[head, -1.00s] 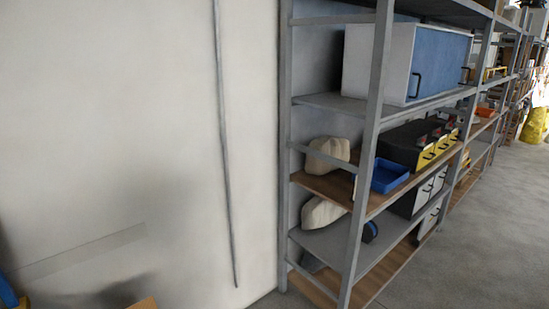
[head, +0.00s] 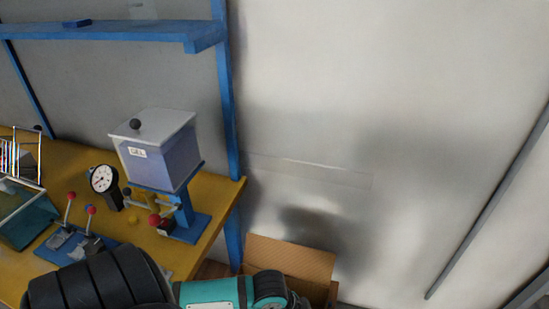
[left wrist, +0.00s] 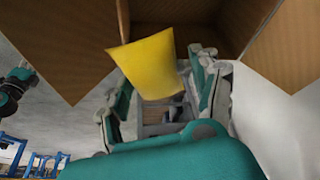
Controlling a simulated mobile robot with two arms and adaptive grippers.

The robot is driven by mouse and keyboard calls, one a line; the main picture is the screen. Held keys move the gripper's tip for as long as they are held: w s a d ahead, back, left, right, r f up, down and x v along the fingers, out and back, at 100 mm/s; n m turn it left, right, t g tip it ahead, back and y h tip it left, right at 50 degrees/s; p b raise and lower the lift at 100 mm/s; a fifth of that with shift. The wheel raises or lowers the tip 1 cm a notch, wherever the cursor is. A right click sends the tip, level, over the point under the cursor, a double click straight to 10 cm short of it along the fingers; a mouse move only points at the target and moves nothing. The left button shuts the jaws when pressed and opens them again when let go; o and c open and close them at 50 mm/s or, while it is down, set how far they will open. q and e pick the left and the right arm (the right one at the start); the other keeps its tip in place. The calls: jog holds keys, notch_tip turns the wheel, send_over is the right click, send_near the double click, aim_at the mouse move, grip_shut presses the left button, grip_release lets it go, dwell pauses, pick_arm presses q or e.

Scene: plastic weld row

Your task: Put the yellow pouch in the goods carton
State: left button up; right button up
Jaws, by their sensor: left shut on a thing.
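The yellow pouch (left wrist: 147,65) is held in my left gripper (left wrist: 163,82) in the left wrist view, between its two fingers. The pouch appears in front of the open mouth of the brown goods carton (left wrist: 225,18), whose flaps spread to both sides. How far the pouch is from the carton's inside I cannot tell. In the head view the carton (head: 290,257) stands at the bottom beside the workbench, with one flap raised; my left arm hides part of it. The pouch is not visible there. My right gripper is in neither view.
A yellow-topped workbench (head: 215,222) with a blue frame (head: 230,120) is left of the carton. It carries a lidded bin machine (head: 160,150), a dial gauge (head: 103,180) and red-knobbed levers (head: 70,197). A pale wall (head: 400,110) stands behind the carton.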

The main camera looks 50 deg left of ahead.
pick_arm(q)
jog(key=a+f+m+b, duration=0.1)
jog(key=f, duration=0.3)
jog(key=a+f+m+b, duration=0.1)
jog(key=a+f+b, duration=0.1)
jog(key=f, duration=0.3)
jog(key=w+a+f+m+g+h+b, duration=0.1)
jog(key=f+m, duration=0.1)
jog(key=f, duration=0.3)
jog(key=shift+w+a+f, duration=0.1)
jog(key=shift+a+f, duration=0.1)
jog(key=shift+a, duration=0.2)
jog(key=shift+f+b, duration=0.55)
jog(key=shift+f, duration=2)
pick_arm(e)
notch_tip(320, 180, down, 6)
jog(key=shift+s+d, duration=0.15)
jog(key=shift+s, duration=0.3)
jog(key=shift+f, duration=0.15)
pick_arm(q)
jog(key=o, duration=0.6)
jog(key=shift+f, duration=0.15)
jog(key=o, duration=0.5)
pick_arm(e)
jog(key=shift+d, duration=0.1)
